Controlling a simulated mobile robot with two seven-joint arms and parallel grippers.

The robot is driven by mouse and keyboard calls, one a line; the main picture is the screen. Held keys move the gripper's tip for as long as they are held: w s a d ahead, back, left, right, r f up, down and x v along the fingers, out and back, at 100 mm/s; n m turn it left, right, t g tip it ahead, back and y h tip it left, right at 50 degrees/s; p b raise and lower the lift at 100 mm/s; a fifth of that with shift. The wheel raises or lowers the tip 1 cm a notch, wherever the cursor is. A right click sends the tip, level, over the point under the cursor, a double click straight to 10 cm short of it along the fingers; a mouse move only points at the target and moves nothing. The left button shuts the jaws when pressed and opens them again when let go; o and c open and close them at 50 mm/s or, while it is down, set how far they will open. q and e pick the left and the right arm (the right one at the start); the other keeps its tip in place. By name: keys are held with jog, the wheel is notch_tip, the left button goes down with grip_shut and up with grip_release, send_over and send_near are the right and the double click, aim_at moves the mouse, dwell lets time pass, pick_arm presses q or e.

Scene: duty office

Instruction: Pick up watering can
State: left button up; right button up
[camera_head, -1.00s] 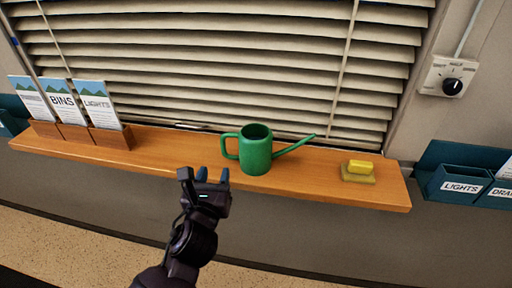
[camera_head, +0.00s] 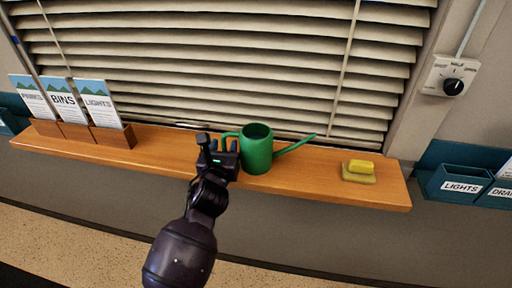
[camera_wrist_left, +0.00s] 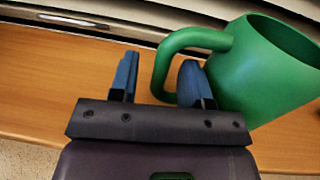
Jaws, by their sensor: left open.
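The green watering can (camera_head: 258,152) stands upright on the wooden sill, its handle to the left and its spout pointing right. It also shows in the left wrist view (camera_wrist_left: 268,75), with its handle (camera_wrist_left: 168,62) in front of the fingers. My left gripper (camera_head: 222,144) is open at the handle side of the can. In the left wrist view the blue fingers (camera_wrist_left: 158,80) are apart, with the lower part of the handle between them and the right finger close to the can's body. Whether they touch it I cannot tell. My right gripper is not in view.
The sill (camera_head: 310,182) also holds leaflet holders (camera_head: 75,130) at the left and a yellow sponge (camera_head: 361,167) on a dish at the right. Blinds (camera_head: 230,60) hang behind. The sill between can and sponge is clear.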

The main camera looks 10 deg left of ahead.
pick_arm(q)
jog(key=shift+w, duration=0.35)
grip_shut()
jog(key=shift+r, duration=0.1)
